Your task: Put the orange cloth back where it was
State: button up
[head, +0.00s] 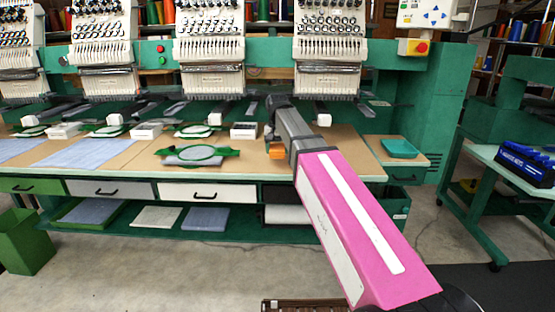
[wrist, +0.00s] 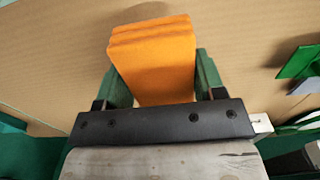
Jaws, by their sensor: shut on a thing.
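The orange cloth (wrist: 152,60) is a folded block with layered edges, held between the two green fingers of my gripper (wrist: 160,85) in the wrist view. The gripper is shut on it, above a tan tabletop. In the head view a small part of the orange cloth (head: 277,150) shows beside the dark end of my arm, over the right part of the wooden worktable (head: 340,150). My arm hides most of the cloth there. I cannot tell whether the cloth touches the tabletop.
A green embroidery hoop (head: 197,154) lies on the table left of my gripper. Embroidery machine heads (head: 210,50) hang over the back. A teal tray (head: 400,148) sits on the side surface at right. Drawers (head: 208,191) and a lower shelf with folded cloths (head: 205,219) are below.

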aim_at(278, 164)
jog(key=shift+d+f, duration=0.1)
jog(key=shift+f, duration=1.95)
jog(key=shift+f, duration=0.15)
jog(key=o, duration=0.9)
notch_tip(278, 164, up, 12)
jog(key=shift+r, duration=0.2)
